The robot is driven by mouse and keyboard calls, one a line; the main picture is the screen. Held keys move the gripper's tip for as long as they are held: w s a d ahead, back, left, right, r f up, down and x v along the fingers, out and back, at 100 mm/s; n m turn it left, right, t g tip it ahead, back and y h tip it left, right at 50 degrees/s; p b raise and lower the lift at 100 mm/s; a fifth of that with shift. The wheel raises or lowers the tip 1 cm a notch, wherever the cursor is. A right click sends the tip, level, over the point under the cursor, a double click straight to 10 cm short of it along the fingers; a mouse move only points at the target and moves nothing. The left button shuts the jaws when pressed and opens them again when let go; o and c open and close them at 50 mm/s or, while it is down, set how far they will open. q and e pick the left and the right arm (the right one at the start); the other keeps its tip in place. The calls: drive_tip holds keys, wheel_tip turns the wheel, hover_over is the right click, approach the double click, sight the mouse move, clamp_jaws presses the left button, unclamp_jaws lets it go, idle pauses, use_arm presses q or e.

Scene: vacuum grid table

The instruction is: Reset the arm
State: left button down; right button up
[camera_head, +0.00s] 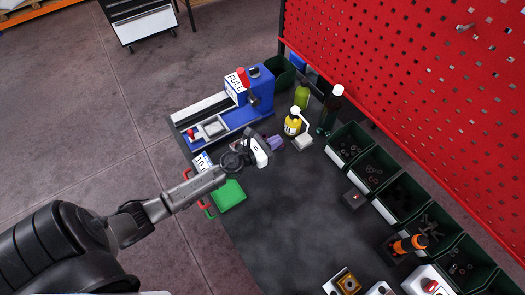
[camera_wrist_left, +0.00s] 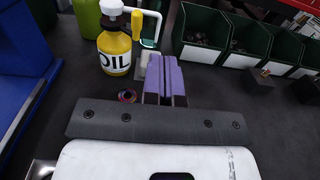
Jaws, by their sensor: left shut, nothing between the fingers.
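My left arm comes in from the lower left in the head view and reaches over the near left part of the dark table (camera_head: 290,215). Its gripper (camera_head: 279,142) has a white body and purple fingers and hangs between the blue machine and the yellow oil bottle. In the left wrist view the purple fingers (camera_wrist_left: 165,72) are pressed together, with nothing held. The fingers point toward the oil bottle (camera_wrist_left: 114,52) and the bins, apart from both. My right gripper is in neither view.
A blue machine (camera_head: 259,108) stands at the table's left edge. A green block (camera_head: 229,195) lies beside my forearm. The oil bottle (camera_head: 292,124) and a dark bottle (camera_head: 329,112) stand behind the gripper. Green bins (camera_head: 406,200) line the right edge below a red pegboard (camera_head: 420,60). The table's middle is clear.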

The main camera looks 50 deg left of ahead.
use_arm(q)
drive_tip(key=s, duration=0.6)
drive_tip(key=shift+d+b, duration=0.2)
drive_tip(key=shift+b, duration=0.1)
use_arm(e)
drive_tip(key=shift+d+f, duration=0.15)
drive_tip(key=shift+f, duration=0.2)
use_arm(q)
drive_tip(key=shift+s, duration=0.1)
